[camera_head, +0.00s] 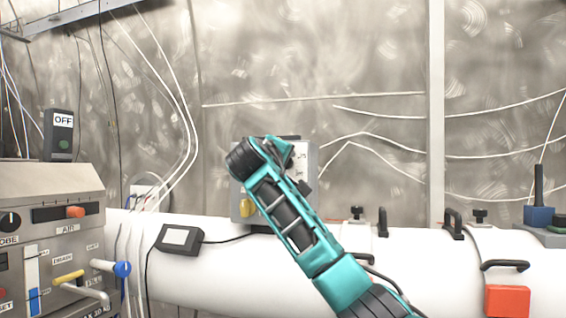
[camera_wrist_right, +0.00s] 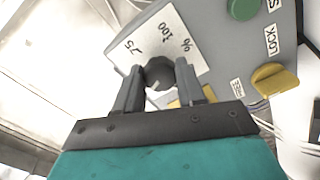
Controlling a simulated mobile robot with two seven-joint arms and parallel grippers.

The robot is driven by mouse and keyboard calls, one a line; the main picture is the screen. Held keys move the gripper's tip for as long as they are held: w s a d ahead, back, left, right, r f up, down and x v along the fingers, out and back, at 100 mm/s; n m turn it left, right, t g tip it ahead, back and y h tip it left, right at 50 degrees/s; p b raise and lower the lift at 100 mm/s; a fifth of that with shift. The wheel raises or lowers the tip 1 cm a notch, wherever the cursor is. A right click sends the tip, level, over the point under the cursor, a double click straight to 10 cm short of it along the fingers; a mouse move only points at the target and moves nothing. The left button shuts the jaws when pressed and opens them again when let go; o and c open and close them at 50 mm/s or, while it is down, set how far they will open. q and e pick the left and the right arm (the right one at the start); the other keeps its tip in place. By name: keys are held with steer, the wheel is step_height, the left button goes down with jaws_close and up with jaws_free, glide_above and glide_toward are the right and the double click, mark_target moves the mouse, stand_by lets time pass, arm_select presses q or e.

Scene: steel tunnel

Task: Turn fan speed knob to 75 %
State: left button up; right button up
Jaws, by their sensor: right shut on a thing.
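The fan speed knob (camera_wrist_right: 160,73) is a dark round knob on a white scale plate (camera_wrist_right: 178,32) in the right wrist view. The plate shows 75, 100 and % printed at a slant. My right gripper (camera_wrist_right: 159,80) is shut on the knob, one finger on each side. A small light mark shows on the knob, but I cannot tell the exact setting. In the head view the grey control box (camera_head: 310,165) is partly behind my right arm, which hides the knob. My left gripper is not in view.
A yellow lock handle (camera_wrist_right: 273,80) and a green button (camera_wrist_right: 243,8) are on the same box. A white pipe (camera_head: 440,270) runs below it. A metal panel (camera_head: 50,185) with levers stands at the left, with a small black-framed device (camera_head: 180,239) on the pipe.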

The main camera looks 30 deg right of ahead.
steer(key=m+p, duration=0.2)
steer(key=m, duration=1.5)
steer(key=shift+f+p, duration=0.15)
steer(key=shift+p, duration=0.25)
steer(key=o, duration=1)
steer(key=shift+o, duration=0.2)
steer(key=shift+a, duration=0.1)
